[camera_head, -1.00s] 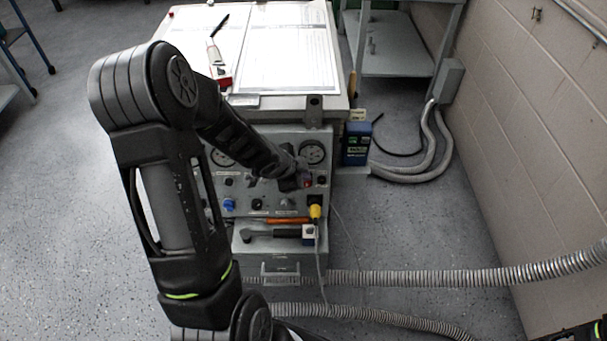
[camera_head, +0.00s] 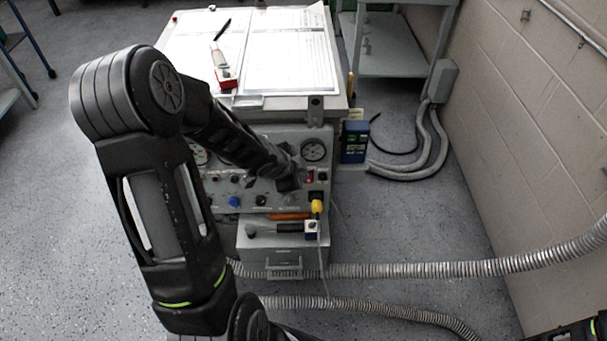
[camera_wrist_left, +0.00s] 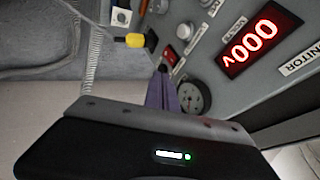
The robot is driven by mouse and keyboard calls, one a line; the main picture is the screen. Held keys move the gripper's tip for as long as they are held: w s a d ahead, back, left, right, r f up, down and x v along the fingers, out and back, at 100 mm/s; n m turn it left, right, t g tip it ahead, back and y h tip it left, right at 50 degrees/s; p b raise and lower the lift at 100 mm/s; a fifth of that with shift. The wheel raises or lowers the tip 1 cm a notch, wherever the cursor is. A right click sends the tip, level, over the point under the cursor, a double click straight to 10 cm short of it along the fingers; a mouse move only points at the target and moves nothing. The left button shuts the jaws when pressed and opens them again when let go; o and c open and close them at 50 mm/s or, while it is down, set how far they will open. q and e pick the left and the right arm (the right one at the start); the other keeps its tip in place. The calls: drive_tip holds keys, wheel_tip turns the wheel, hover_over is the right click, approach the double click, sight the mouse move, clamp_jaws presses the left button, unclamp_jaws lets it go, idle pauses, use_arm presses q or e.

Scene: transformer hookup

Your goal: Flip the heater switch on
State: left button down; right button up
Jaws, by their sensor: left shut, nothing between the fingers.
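The control panel (camera_head: 270,200) is on the front of the grey cabinet. A small red switch (camera_head: 310,176), which I take to be the heater switch, is at its right side, below the right gauge. It also shows in the left wrist view (camera_wrist_left: 169,54), just beyond my fingertips; its on or off position is too small to tell. My left gripper (camera_head: 292,182) is shut and empty in front of the panel, just left of the switch. In the left wrist view its fingers (camera_wrist_left: 162,74) point toward the switch; contact cannot be told. My right gripper is not in view.
A yellow plug (camera_head: 317,207) with a hanging cable sits below the switch. A red digital display (camera_wrist_left: 262,40) reads zeros. Round gauges (camera_head: 314,151), a blue knob (camera_head: 234,201) and a drawer box (camera_head: 283,258) are close by. A ribbed hose (camera_head: 420,270) crosses the floor.

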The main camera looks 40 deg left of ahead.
use_arm(q)
drive_tip(key=w+p+v, duration=0.1)
drive_tip(key=p+v, duration=0.3)
drive_tip(key=v, duration=0.2)
drive_tip(key=shift+s+a+r, duration=0.25)
drive_tip(key=shift+a+r, duration=0.1)
drive_tip(key=shift+r, duration=0.2)
drive_tip(key=shift+w, duration=0.1)
drive_tip(key=s+d+f+n+g+h, duration=0.1)
drive_tip(key=s+d+f+n, duration=0.1)
drive_tip(key=d+f+n, duration=0.55)
drive_tip(key=s+d+f+n+g+h, duration=0.1)
drive_tip(key=s+d+f+n+h, duration=0.25)
drive_tip(key=d, duration=0.65)
drive_tip(key=s+d+f+g, duration=0.4)
drive_tip(key=s+d+f, duration=0.4)
drive_tip(key=s+d, duration=0.4)
drive_tip(key=shift+s+d+g, duration=0.3)
drive_tip(key=shift+d, duration=0.5)
drive_tip(key=shift+a+y, duration=0.1)
drive_tip(key=shift+y, duration=0.15)
